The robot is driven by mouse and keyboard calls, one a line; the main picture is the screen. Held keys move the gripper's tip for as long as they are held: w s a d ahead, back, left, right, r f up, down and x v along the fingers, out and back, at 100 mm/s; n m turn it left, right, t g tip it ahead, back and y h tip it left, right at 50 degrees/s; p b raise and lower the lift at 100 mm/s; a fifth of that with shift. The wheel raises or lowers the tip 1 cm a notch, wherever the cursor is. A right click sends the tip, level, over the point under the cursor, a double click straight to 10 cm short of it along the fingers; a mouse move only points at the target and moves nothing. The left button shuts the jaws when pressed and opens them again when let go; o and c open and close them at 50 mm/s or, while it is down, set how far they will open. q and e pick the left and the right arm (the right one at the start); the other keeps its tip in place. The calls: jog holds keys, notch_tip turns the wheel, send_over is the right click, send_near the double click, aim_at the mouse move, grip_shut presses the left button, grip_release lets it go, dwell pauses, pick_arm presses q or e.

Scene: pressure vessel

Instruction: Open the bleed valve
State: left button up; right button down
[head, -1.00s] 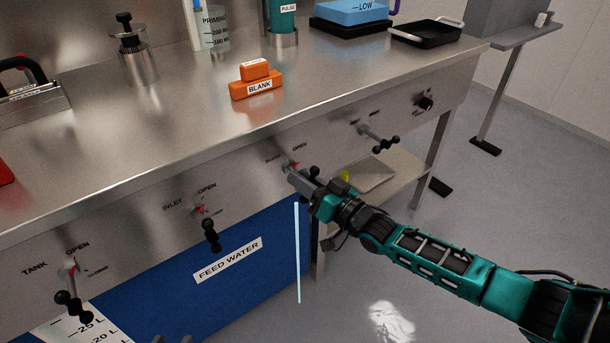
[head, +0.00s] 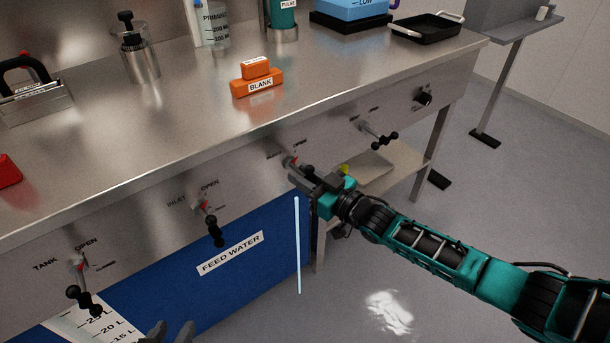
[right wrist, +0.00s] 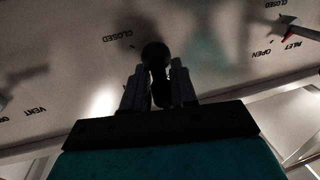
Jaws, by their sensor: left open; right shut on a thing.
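The bleed valve (head: 290,161) is on the bench's front panel, between the inlet valve and another valve to its right. A red mark shows at its pivot; its label is partly covered by my gripper. My right gripper (head: 304,177) is shut on its black knobbed handle. In the right wrist view the handle's round black knob (right wrist: 155,54) stands between my two fingers (right wrist: 158,88), with a CLOSED label beyond. The rest of the handle is mostly hidden. My left gripper (head: 168,333) shows only its fingertips at the bottom edge, apart and empty.
The inlet valve (head: 207,205) and tank valve (head: 80,268) are to the left, and another black-handled valve (head: 377,133) is to the right. A thin pale blue vertical streak (head: 298,245) hangs below the bleed valve. An orange BLANK block (head: 258,85) sits on the bench.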

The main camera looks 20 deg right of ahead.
jog(key=shift+s+a+r, duration=0.1)
jog(key=shift+a+r, duration=0.05)
jog(key=shift+a, duration=0.3)
jog(key=c, duration=1.1)
grip_release()
jog(key=shift+c, duration=0.2)
jog(key=shift+d, duration=0.1)
jog(key=shift+p+v, duration=1.3)
jog(key=shift+v, duration=5.15)
jog(key=shift+d, duration=0.1)
